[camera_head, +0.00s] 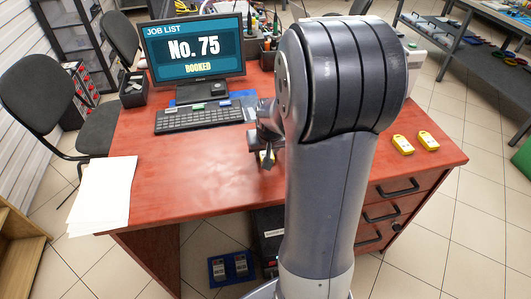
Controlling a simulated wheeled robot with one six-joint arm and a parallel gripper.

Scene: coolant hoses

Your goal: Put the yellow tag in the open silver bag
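My gripper (267,160) is low over the middle of the red desk, pointing down, partly hidden by my own arm. A small patch of yellow (264,156) shows at its fingertips. It may be a yellow tag, but I cannot tell whether the fingers are closed on it. Two more yellow tag-like pieces, a left one (403,145) and a right one (428,140), lie on the desk's right side, apart from the gripper. I see no open silver bag; my arm hides part of the desk.
The red desk (190,165) has free room left of the gripper. A monitor (193,50) reading "No. 75 BOOKED" and a keyboard (199,116) stand at the back. White paper (104,194) overhangs the left edge. A black chair (45,95) stands at left.

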